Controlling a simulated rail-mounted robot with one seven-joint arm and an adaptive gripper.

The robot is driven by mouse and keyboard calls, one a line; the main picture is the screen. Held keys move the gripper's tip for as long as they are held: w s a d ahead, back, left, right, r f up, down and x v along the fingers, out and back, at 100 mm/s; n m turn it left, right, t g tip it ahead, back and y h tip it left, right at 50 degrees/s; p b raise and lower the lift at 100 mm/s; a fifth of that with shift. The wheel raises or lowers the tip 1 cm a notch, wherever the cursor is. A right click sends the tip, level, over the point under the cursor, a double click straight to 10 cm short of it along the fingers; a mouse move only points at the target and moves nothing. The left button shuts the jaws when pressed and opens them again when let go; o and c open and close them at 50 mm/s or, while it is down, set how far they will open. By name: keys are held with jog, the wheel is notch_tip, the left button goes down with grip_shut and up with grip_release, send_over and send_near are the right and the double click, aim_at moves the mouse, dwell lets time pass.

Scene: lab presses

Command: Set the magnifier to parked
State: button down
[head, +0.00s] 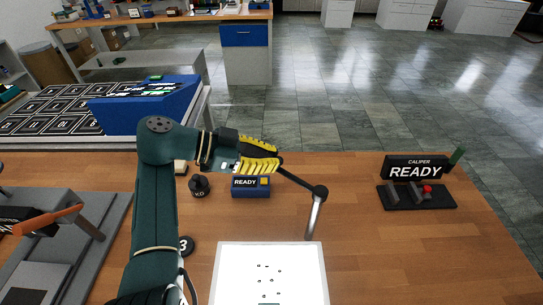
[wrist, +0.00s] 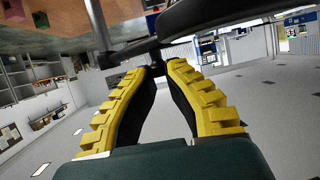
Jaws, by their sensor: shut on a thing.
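The magnifier shows in the head view as a dark arm (head: 298,179) running from my gripper (head: 277,157) down right to a round joint. My gripper has yellow ridged fingers, which also show in the wrist view (wrist: 157,68). The fingers are closed on a dark part of the magnifier at their tips. A large dark curved piece (wrist: 210,14), seemingly the magnifier's rim, crosses the top of the wrist view. The lens itself is hidden in the head view.
A white panel with small dark dots (head: 268,270) lies at the front. A small blue READY box (head: 250,188) and a black KG weight (head: 199,187) stand below my gripper. The wooden table (head: 400,255) is clear at the front right.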

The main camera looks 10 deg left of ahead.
jog(key=shift+s+d+f, duration=0.1)
jog(key=shift+d+f, duration=0.05)
jog(key=shift+f, duration=0.1)
jog(key=c, duration=0.9)
grip_release()
jog(key=shift+s+d, duration=0.1)
jog(key=shift+d, duration=0.1)
jog(key=shift+c, duration=0.2)
jog(key=shift+a, duration=0.15)
jog(key=shift+r, duration=0.1)
notch_tip(320, 180, up, 10)
